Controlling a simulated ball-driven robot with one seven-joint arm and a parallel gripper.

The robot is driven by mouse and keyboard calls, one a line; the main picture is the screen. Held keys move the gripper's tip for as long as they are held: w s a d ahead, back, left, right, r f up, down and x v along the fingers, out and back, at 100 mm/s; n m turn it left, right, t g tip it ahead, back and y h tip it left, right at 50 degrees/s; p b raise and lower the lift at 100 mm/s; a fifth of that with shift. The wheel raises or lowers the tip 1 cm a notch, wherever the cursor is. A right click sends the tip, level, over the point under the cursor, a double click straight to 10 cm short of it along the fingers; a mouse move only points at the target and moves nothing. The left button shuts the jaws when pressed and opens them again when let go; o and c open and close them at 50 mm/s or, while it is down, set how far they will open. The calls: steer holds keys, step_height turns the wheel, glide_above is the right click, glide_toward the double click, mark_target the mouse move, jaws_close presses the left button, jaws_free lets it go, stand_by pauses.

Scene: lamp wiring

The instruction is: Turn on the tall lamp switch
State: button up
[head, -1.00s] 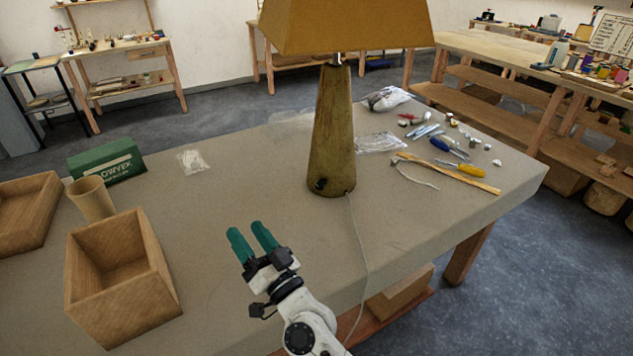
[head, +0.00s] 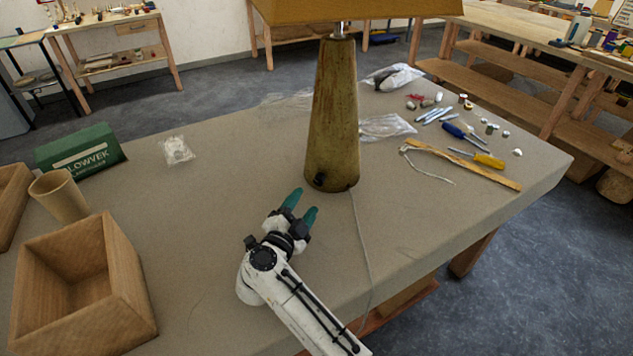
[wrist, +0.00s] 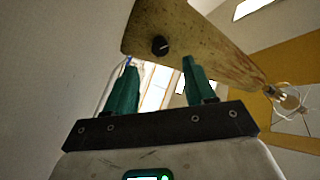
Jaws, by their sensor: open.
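The tall lamp (head: 333,115) stands upright on the table, with a tapered, worn olive-brown base and a tan shade (head: 360,10) cut off by the top edge. Its switch, a small black knob (head: 319,179), sits low on the front of the base. In the wrist view the knob (wrist: 160,45) shows just beyond my fingertips, left of the middle between them. My gripper (head: 302,205) is open and empty, its teal fingers pointing at the lamp's foot. In the wrist view my gripper (wrist: 157,75) frames the lower base, apart from the knob.
A pale cord (head: 363,250) runs from the lamp base over the table's front edge. An open wooden box (head: 85,285), a cardboard tube (head: 60,197) and a green box (head: 82,150) stand at left. Screwdrivers (head: 488,160) and small parts lie at right. The table left of the lamp is mostly clear.

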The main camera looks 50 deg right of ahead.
mark_target(317, 182)
steer(key=x, duration=0.8)
steer(key=shift+w+d, duration=0.1)
steer(key=shift+d, duration=0.25)
jaws_close()
